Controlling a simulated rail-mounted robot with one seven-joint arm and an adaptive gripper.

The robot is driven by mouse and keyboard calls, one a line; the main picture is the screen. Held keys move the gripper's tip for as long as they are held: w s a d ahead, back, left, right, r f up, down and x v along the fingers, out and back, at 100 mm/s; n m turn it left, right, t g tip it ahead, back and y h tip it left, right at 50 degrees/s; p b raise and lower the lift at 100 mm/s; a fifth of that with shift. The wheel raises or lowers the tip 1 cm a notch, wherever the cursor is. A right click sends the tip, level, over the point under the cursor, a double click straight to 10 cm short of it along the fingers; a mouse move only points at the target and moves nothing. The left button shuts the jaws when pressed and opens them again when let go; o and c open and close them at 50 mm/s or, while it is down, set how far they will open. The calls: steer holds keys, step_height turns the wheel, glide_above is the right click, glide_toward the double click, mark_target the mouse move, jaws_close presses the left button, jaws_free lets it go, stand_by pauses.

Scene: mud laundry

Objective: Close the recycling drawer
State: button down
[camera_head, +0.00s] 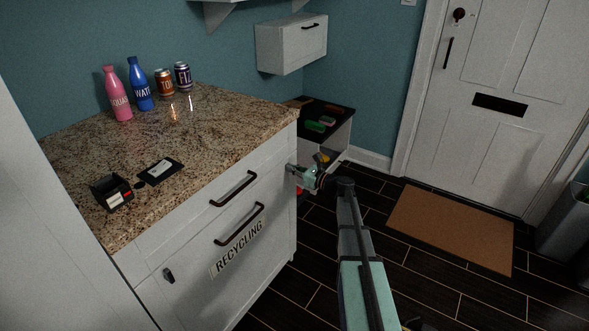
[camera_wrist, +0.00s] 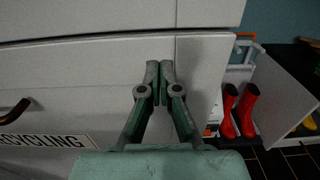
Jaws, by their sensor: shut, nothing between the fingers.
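The recycling drawer (camera_head: 203,270) is the large white lower front of the cabinet. It has a dark bar handle (camera_head: 240,224) and a RECYCLING label (camera_head: 240,248). In the wrist view the drawer front (camera_wrist: 95,95) fills the left and middle, with the label (camera_wrist: 45,141) and part of the handle (camera_wrist: 14,112) at the left. My gripper (camera_head: 292,170) is at the cabinet's right end, near the front's upper right. In the wrist view my gripper (camera_wrist: 160,66) is shut and empty, its fingertips over the drawer front's right part. I cannot tell whether they touch it.
A shallower drawer with its own handle (camera_head: 233,188) sits above, under the granite counter (camera_head: 200,130). Bottles, cans and small dark items stand on the counter. Right of the cabinet is a low shelf with red boots (camera_wrist: 240,110). Dark floor and a brown doormat (camera_head: 452,228) lie to the right.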

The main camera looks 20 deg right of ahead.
steer(key=shift+w+a+r, duration=0.1)
steer(key=shift+w, duration=0.15)
steer(key=v, duration=1.4)
steer(key=shift+s+p, duration=0.25)
steer(key=shift+p, duration=0.05)
